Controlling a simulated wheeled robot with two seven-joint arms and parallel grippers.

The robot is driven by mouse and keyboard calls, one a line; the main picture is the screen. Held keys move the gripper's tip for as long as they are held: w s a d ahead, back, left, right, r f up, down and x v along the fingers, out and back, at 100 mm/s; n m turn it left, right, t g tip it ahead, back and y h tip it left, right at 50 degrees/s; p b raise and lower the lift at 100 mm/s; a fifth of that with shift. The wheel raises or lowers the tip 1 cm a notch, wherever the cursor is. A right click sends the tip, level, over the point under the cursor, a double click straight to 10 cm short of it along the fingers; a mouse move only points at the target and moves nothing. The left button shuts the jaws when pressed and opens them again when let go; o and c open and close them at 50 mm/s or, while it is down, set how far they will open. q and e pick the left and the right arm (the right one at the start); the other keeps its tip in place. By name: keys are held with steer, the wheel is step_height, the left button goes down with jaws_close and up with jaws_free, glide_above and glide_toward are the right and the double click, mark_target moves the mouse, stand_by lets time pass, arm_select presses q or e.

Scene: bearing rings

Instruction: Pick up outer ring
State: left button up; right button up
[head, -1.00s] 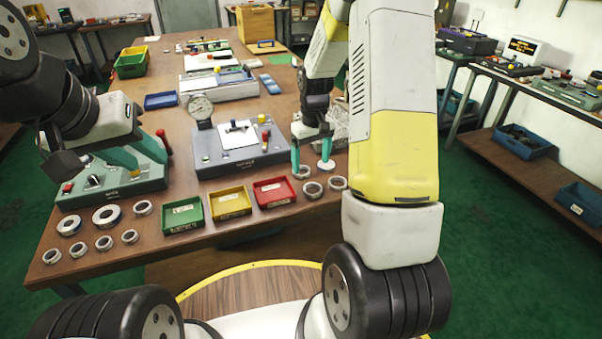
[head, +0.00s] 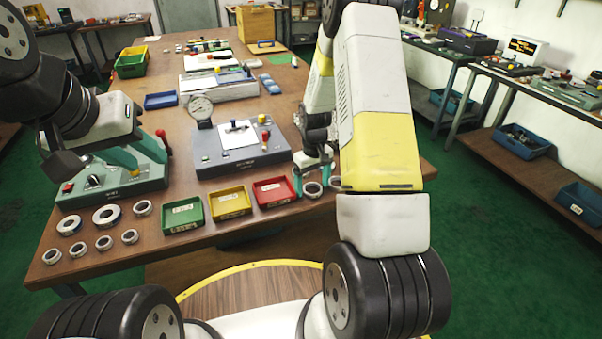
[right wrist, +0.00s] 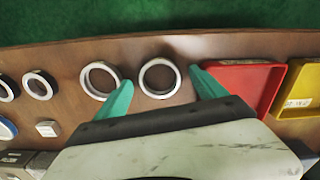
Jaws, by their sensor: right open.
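Several metal rings lie flat on the table. One steel ring (head: 312,189) sits right of the red tray. It also shows in the right wrist view (right wrist: 159,63), between the fingertips of my right gripper (right wrist: 162,88). The gripper is open, with a finger on each side of this ring, and shows in the head view (head: 312,181) too. A second ring (right wrist: 87,78) lies just left of it in the wrist view, close to the left finger. My left gripper (head: 138,158) is open and empty over the grey-green fixture at the left. Which ring is the outer one I cannot tell.
A red tray (right wrist: 238,82) lies beside the right finger, with a yellow tray (head: 230,203) and green tray (head: 183,215) further left. A grey fixture (head: 225,160) with a dial gauge stands behind them. More rings (head: 106,216) lie at the front left. The table's front edge is close.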

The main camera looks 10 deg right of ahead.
steer(key=c, duration=1.5)
steer(key=shift+r, duration=0.1)
steer(key=shift+c, duration=0.2)
